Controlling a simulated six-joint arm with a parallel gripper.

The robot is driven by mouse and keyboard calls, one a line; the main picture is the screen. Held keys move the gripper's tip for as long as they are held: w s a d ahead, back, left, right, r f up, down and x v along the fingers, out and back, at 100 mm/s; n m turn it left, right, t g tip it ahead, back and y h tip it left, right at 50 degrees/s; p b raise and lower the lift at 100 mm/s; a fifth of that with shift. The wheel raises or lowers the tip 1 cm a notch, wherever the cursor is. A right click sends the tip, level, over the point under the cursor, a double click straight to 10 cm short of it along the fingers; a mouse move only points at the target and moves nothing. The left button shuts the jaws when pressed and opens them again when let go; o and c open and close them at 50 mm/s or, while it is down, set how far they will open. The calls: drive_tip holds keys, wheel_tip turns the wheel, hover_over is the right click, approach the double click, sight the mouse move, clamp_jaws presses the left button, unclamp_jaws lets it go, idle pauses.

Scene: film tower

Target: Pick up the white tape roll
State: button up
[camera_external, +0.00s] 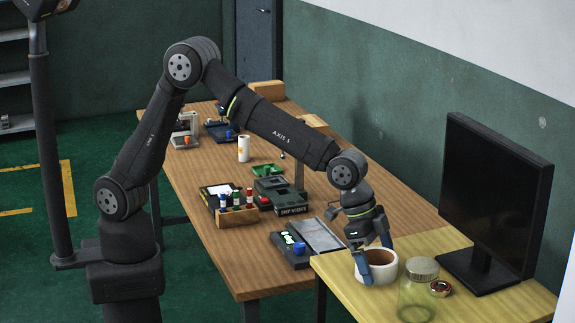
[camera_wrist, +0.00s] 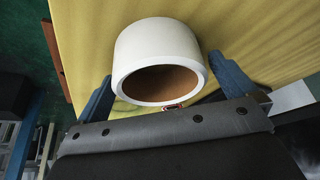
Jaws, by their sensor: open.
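The white tape roll (camera_external: 377,271) stands on the yellow table with its brown core opening facing up. My gripper (camera_external: 373,258) is open and reaches down at the roll, with one blue finger in front of its near left side. In the wrist view the roll (camera_wrist: 160,55) lies between the two blue fingers of my gripper (camera_wrist: 165,85), with its open end towards the camera.
A glass jar (camera_external: 418,290) with a grey lid stands just right of the roll, beside a small red-rimmed lid (camera_external: 440,288). A black monitor (camera_external: 492,200) stands behind at the right. The brown table (camera_external: 225,255) at the left holds small devices and bottles.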

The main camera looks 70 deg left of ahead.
drive_tip(key=c, duration=1)
drive_tip(key=shift+r, duration=0.15)
